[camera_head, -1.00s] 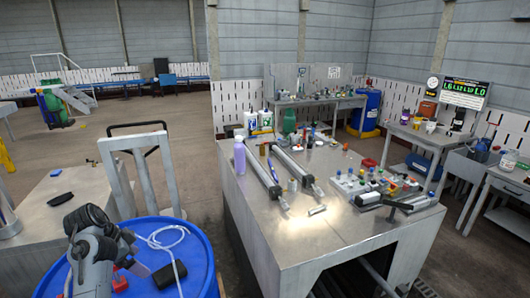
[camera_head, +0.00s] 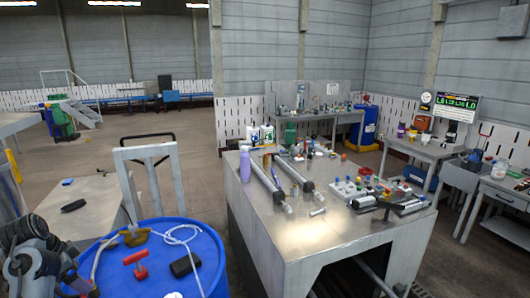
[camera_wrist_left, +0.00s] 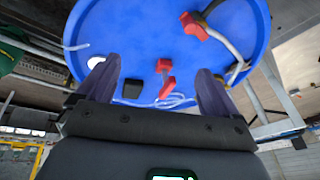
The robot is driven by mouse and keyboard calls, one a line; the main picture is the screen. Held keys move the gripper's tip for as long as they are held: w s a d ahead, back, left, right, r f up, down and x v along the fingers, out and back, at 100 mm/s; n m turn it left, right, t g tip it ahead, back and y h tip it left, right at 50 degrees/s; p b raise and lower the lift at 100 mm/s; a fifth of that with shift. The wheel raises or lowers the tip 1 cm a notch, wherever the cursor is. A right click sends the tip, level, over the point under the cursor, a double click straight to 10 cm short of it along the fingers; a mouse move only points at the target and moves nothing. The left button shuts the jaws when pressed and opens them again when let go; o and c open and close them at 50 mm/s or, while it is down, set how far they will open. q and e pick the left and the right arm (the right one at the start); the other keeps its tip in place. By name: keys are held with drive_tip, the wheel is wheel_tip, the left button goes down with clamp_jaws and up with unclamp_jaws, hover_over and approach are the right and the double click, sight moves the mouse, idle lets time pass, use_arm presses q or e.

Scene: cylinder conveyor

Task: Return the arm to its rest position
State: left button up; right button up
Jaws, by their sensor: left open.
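My left arm comes in at the lower left of the head view, with its grey wrist and gripper (camera_head: 68,262) at the left rim of a blue drum (camera_head: 212,240). In the left wrist view my left gripper (camera_wrist_left: 156,68) has its two dark fingers spread wide apart, with nothing between them held. The blue drum top (camera_wrist_left: 120,35) lies beyond the fingers in that view. A red T-shaped piece (camera_wrist_left: 165,82) and a black box (camera_wrist_left: 132,88) show on the drum between the fingers. The right arm and gripper are not in view.
On the drum lie a black box (camera_head: 185,265), a red T-shaped piece (camera_head: 137,266) and a white hose (camera_head: 182,236). A grey metal frame (camera_head: 152,180) stands behind it. To the right, a metal workbench (camera_head: 290,238) carries a purple bottle (camera_head: 245,165) and cylinders.

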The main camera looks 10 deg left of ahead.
use_arm(q)
drive_tip(key=s+a+r+n+y, duration=0.2)
drive_tip(key=s+a+r, duration=0.4)
drive_tip(key=a, duration=0.4)
drive_tip(key=s+d+f+m+y, duration=0.1)
drive_tip(key=s+d+f+y, duration=0.15)
drive_tip(key=d+f, duration=0.7)
drive_tip(key=s+d+f+y, duration=0.2)
drive_tip(key=s+d+f, duration=0.2)
drive_tip(key=d+f, duration=0.6)
drive_tip(key=s+d+f+h, duration=0.2)
drive_tip(key=s+d+f, duration=0.2)
drive_tip(key=s+d, duration=0.45)
drive_tip(key=s+d+f+h, duration=0.1)
drive_tip(key=s+d+f, duration=0.4)
drive_tip(key=s+d, duration=0.4)
drive_tip(key=w+d+n+h, duration=0.2)
drive_tip(key=d+n+h, duration=0.15)
drive_tip(key=d, duration=0.55)
wheel_tip(320, 180, up, 23)
drive_tip(key=p, duration=2.2)
drive_tip(key=shift+s+f+m+p, duration=0.2)
drive_tip(key=shift+s+m+p, duration=0.05)
drive_tip(key=shift+m+p, duration=0.15)
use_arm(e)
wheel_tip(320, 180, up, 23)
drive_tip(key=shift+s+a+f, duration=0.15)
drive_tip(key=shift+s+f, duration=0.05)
